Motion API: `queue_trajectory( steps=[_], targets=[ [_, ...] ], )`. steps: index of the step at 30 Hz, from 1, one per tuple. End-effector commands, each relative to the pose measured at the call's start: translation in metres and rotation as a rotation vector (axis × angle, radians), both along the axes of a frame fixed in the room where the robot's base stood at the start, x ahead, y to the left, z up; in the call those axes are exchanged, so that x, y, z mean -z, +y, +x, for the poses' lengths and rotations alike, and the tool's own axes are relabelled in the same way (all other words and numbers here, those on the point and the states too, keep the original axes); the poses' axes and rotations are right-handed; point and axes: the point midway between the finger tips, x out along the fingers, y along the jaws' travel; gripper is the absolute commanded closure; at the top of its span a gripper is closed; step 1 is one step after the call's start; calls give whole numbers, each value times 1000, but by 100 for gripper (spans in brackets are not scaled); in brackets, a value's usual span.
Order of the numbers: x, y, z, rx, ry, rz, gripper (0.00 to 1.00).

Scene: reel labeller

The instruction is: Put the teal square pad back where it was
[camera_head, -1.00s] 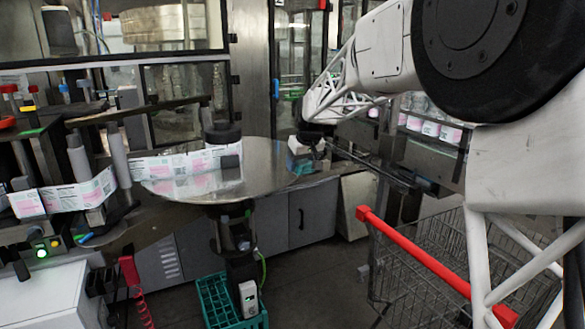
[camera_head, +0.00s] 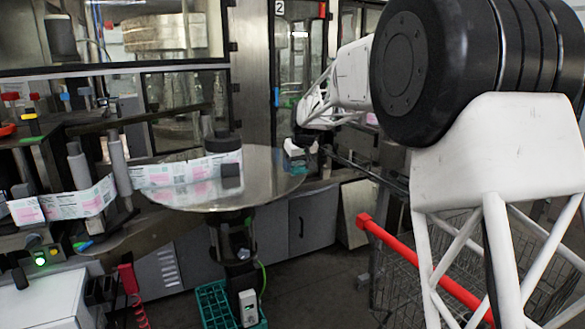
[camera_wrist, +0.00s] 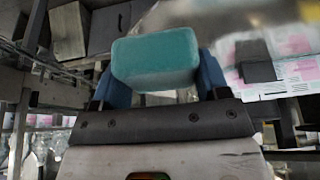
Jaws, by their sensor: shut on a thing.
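The teal square pad (camera_wrist: 155,58) fills the space between the blue fingers of my gripper (camera_wrist: 160,80) in the wrist view. My gripper is shut on it. In the head view my gripper (camera_head: 300,158) is small, beside the right edge of the round metal table (camera_head: 270,185). The pad shows there only as a small pale and teal patch, and its lower side is hard to make out. I cannot tell from these frames which place the pad came from.
A label strip (camera_head: 185,172) and a black cylinder (camera_head: 223,142) are on the round table. A teal crate (camera_head: 215,305) stands on the floor below. A wire cart with a red handle (camera_head: 425,268) stands at the right. The table's right part is clear.

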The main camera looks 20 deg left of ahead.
Motion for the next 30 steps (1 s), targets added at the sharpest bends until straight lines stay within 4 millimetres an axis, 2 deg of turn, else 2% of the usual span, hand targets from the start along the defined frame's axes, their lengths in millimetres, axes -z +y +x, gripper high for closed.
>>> queue_trajectory(
  steps=[18, 24, 30],
  targets=[
    [7, 32, 59, 0, 0, 0, 57],
    [8, 39, 72, -1, 0, 0, 57],
    [8, 41, 75, -1, 0, 0, 57]
  ],
)
